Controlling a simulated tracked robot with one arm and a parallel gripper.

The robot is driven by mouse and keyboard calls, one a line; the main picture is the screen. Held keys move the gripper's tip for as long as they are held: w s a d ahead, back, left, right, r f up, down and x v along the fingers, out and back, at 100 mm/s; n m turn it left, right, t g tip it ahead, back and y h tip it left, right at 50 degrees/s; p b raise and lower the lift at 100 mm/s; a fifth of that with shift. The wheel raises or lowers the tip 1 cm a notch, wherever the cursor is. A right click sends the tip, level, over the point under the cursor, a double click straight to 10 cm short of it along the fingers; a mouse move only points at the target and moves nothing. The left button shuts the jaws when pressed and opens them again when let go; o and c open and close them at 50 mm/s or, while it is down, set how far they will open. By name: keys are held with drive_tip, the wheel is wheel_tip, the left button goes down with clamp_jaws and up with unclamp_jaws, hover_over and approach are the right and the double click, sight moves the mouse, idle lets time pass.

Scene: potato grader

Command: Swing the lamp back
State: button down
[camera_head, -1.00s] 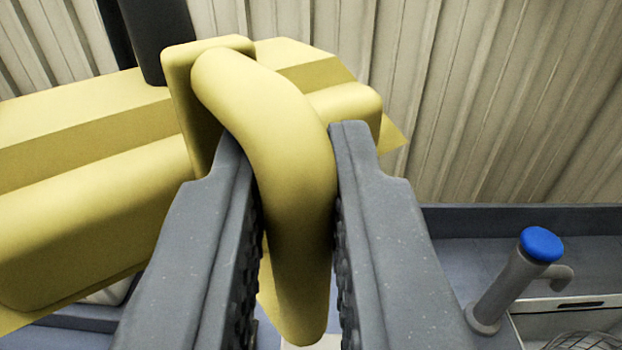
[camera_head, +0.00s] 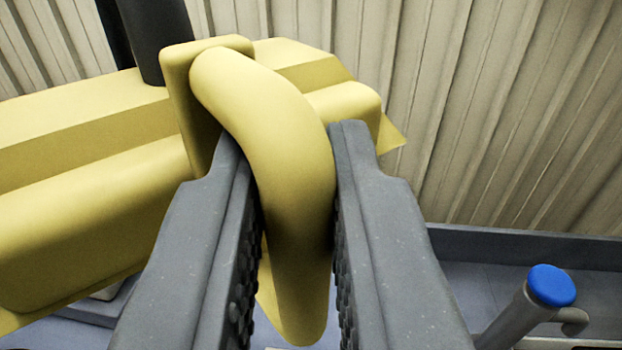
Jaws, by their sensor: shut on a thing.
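The lamp is a long yellow housing (camera_head: 80,185) that runs from the left edge to the middle of the view. A dark post (camera_head: 157,40) rises from its top. A curved yellow handle (camera_head: 275,140) stands out from a plate on the lamp towards me. My gripper (camera_head: 293,165) is shut on this handle, with one dark grey finger on each side of it. The fingers hide part of the lamp's front and lower edge.
A ribbed cream wall (camera_head: 500,110) fills the background. At the lower right is a grey tap-like post with a blue cap (camera_head: 551,285). A blue-grey ledge (camera_head: 530,247) runs along the foot of the wall.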

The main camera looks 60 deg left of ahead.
drive_tip(key=shift+a, duration=0.15)
idle(0.4)
drive_tip(key=c, duration=1.5)
unclamp_jaws()
drive_tip(key=shift+b+v, duration=0.4)
drive_tip(key=shift+v, duration=0.35)
drive_tip(key=b+v, duration=0.3)
drive_tip(key=v, duration=0.9)
drive_tip(key=shift+w+d, duration=0.25)
drive_tip(key=shift+d, duration=0.2)
drive_tip(key=shift+f, duration=0.1)
